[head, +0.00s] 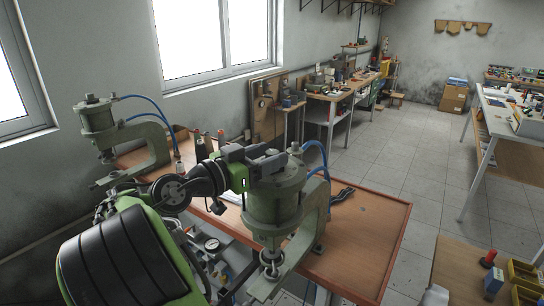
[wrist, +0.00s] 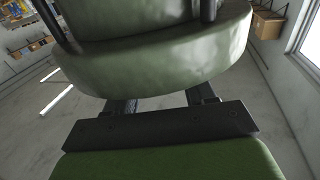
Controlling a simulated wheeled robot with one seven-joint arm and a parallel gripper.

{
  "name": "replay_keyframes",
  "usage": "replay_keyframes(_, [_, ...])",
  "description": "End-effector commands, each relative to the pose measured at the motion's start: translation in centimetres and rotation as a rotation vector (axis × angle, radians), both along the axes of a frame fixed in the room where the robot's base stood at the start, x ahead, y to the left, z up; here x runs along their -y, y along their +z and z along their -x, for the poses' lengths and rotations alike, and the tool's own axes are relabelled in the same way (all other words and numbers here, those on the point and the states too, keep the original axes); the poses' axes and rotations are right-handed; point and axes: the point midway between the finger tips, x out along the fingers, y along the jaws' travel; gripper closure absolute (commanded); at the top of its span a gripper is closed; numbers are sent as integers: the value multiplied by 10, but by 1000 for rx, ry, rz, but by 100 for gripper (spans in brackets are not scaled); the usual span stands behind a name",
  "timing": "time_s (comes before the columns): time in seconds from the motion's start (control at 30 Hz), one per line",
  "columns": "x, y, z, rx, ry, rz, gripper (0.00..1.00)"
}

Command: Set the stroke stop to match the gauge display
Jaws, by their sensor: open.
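Two green pneumatic presses stand on the bench. The near press (head: 277,205) has a wide cylinder head and a small knob (head: 296,147) on top; whether that knob is the stroke stop I cannot tell. The far press (head: 98,118) is at the left. My gripper (head: 280,160) is at the top of the near press's head. It is open, and its two dark fingers show apart in the wrist view (wrist: 160,103), where the green rounded head (wrist: 160,65) fills the upper middle. Contact is unclear.
Blue air hoses (head: 320,152) loop from the near press, and others (head: 150,104) from the far one. The wooden bench top (head: 375,225) is mostly clear at right, with a black tool (head: 343,194) on it. Open tiled floor (head: 400,160) lies beyond.

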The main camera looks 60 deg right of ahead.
Motion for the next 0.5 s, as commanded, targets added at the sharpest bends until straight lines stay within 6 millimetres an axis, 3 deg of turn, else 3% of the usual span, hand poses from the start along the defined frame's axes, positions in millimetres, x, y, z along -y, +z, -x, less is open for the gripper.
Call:
replay_keyframes(0.13, [13,1,6,0,-2,1,46])
replay_keyframes(0.37, [15,1,7,0,0,1,46])
replay_keyframes(0.5, [15,1,7,0,0,1,64])
